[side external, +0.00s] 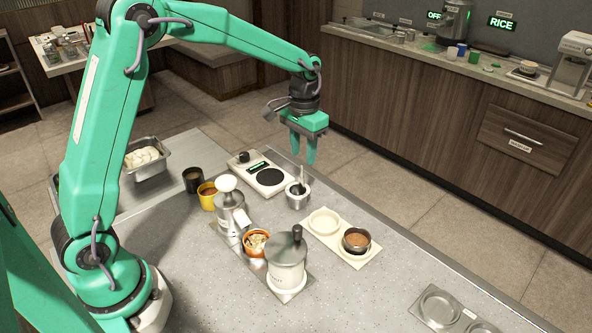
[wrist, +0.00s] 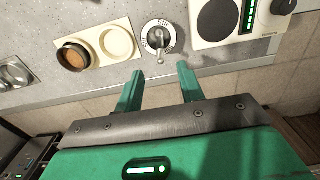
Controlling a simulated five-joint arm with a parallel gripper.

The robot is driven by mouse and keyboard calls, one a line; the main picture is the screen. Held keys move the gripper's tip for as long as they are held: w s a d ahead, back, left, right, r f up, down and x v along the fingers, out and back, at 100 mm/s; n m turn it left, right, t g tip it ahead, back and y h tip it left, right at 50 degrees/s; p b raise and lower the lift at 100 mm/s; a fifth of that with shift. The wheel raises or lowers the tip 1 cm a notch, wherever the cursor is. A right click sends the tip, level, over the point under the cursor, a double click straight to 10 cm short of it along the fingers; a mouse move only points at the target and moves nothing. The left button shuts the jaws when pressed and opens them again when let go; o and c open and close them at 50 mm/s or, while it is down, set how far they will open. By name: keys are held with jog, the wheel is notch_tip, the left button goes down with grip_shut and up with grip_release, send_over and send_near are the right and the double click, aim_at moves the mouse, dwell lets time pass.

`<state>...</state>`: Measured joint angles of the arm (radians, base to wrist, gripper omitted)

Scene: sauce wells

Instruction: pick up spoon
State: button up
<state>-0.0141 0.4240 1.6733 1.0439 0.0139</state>
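The spoon (side external: 302,180) stands in a small metal pot (side external: 298,198) near the far edge of the counter. In the wrist view, the spoon (wrist: 160,47) shows inside the round labelled rim of the pot (wrist: 148,38). My gripper (side external: 303,157) is above the pot, pointing down, with its two green fingers apart and nothing between them. In the wrist view, my gripper (wrist: 159,77) has the spoon just beyond its open fingertips, roughly in line with the gap. The spoon's lower end is hidden in the pot.
A scale (side external: 257,177) stands left of the pot. A pale two-place holder (side external: 331,247) with a brown-filled bowl (side external: 356,241) is to the right. Dispensers (side external: 287,262) and a yellow cup (side external: 208,196) stand nearer my base. The counter's front right is mostly clear.

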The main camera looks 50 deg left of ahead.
aim_at(301, 165)
jog(key=shift+s+f, duration=0.2)
jog(key=shift+f, duration=3.6)
grip_shut()
